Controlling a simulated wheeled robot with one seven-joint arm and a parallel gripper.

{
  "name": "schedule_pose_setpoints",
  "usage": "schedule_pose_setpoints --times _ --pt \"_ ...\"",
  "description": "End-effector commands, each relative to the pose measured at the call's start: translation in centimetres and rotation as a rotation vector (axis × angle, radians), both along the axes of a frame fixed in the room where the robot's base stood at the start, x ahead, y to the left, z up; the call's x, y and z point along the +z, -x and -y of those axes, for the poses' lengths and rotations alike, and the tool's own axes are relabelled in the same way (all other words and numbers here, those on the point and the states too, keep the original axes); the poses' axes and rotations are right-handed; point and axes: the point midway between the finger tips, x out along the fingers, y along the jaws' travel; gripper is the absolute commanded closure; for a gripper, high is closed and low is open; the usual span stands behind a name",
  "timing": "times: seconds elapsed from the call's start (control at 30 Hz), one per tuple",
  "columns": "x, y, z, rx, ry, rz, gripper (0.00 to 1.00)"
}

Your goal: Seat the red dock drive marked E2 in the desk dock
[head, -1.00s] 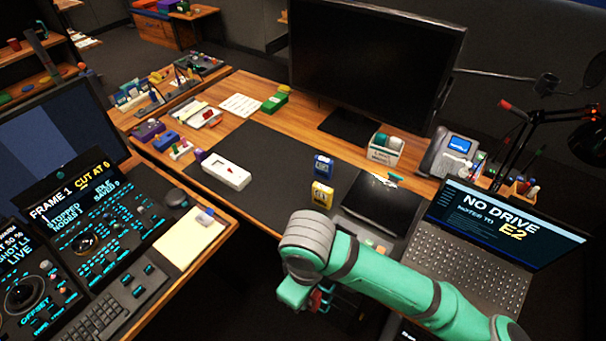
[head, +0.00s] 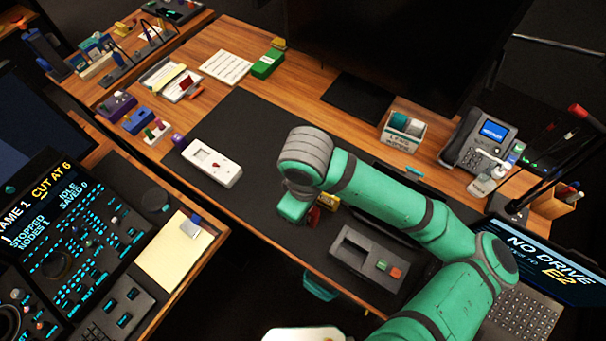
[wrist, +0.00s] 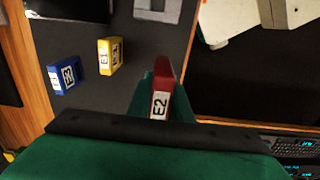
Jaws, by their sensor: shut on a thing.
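The red dock drive (wrist: 161,88) shows its white E2 label in the wrist view. The grey desk dock (head: 346,272), with a dark recess and red and green buttons, lies to the right of and below my gripper there, apart from the drive. Part of the dock (wrist: 156,16) shows at the top of the wrist view. Whether the drive is clear of the mat is hard to tell.
A yellow drive (wrist: 110,56) and a blue drive (wrist: 63,76) stand on the dark mat (head: 262,130). My arm hides most of them in the head view. A white device (head: 212,163) lies left. The laptop screen (head: 548,262) reads NO DRIVE, E2.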

Motion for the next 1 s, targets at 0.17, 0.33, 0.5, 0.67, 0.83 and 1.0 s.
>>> schedule_pose_setpoints --times 0.17,0.33,0.5,0.67,0.83,1.0 --pt "-1.6 -3.4 -0.3 -0.003 -0.002 -0.003 1.0" --pt "-3.2 -7.0 -0.5 -0.002 -0.002 -0.003 1.0" --pt "-5.8 -9.8 -0.6 -0.003 -0.004 -0.006 1.0" --pt "-8.0 -11.7 -0.6 -0.002 0.0 -0.004 1.0" --pt "-9.0 -12.6 -0.6 -0.001 -0.001 -0.001 1.0" --pt "-10.0 -13.2 -0.6 -0.001 0.001 -0.002 1.0"
